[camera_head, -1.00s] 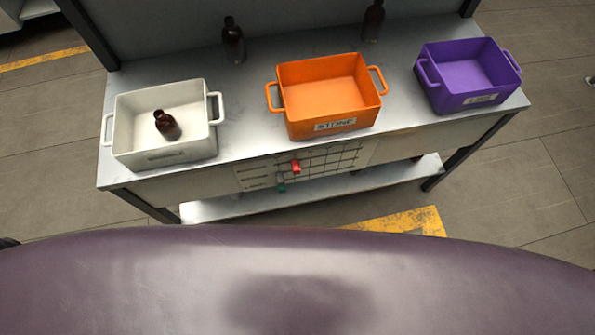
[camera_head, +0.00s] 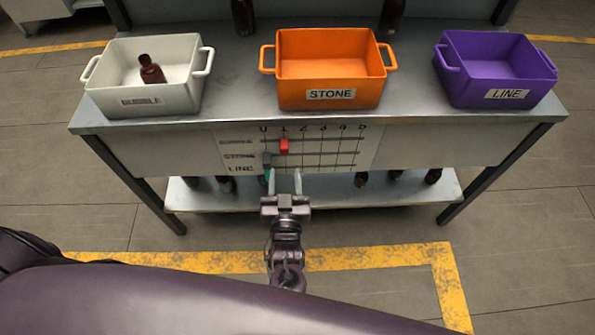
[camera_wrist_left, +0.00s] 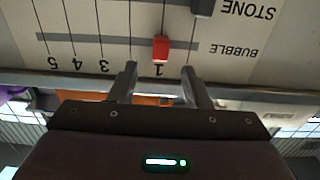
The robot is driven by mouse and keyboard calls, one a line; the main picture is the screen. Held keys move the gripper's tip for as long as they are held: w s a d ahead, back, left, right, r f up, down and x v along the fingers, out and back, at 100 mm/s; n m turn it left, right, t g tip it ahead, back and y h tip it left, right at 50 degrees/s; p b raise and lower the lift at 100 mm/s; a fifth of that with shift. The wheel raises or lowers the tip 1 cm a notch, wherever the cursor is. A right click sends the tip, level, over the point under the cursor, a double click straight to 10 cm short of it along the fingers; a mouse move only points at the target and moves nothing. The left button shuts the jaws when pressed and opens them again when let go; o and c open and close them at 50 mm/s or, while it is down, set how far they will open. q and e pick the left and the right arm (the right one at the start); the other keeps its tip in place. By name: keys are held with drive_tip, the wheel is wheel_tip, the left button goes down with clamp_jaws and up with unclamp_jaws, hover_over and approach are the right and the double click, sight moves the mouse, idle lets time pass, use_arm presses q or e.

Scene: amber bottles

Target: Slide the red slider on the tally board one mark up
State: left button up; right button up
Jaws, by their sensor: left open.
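The tally board (camera_head: 350,149) is a white panel on the table's front, with rows BUBBLE, STONE and LINE and marks 0 to 5. The red slider (camera_head: 284,146) sits at mark 1 on the BUBBLE row. A grey slider (camera_head: 267,159) and a partly hidden green slider (camera_head: 265,178) are near mark 0 on the lower rows. My left gripper (camera_head: 284,181) is open and empty below the red slider in the head view. In the upside-down left wrist view, the red slider (camera_wrist_left: 160,48) shows between and beyond the open fingertips (camera_wrist_left: 159,68). My right gripper is out of view.
On the metal table (camera_head: 232,90) stand a white bin (camera_head: 160,99) holding an amber bottle (camera_head: 152,70), an orange STONE bin (camera_head: 300,95) and a purple LINE bin (camera_head: 480,91). More bottles stand behind and on the lower shelf (camera_head: 320,190). Floor in front is open.

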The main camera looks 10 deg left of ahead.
sight(284, 152)
use_arm(q)
drive_tip(key=x, duration=0.8)
drive_tip(key=shift+r, duration=0.1)
drive_tip(key=shift+c, duration=0.3)
drive_tip(key=shift+s, duration=0.1)
clamp_jaws()
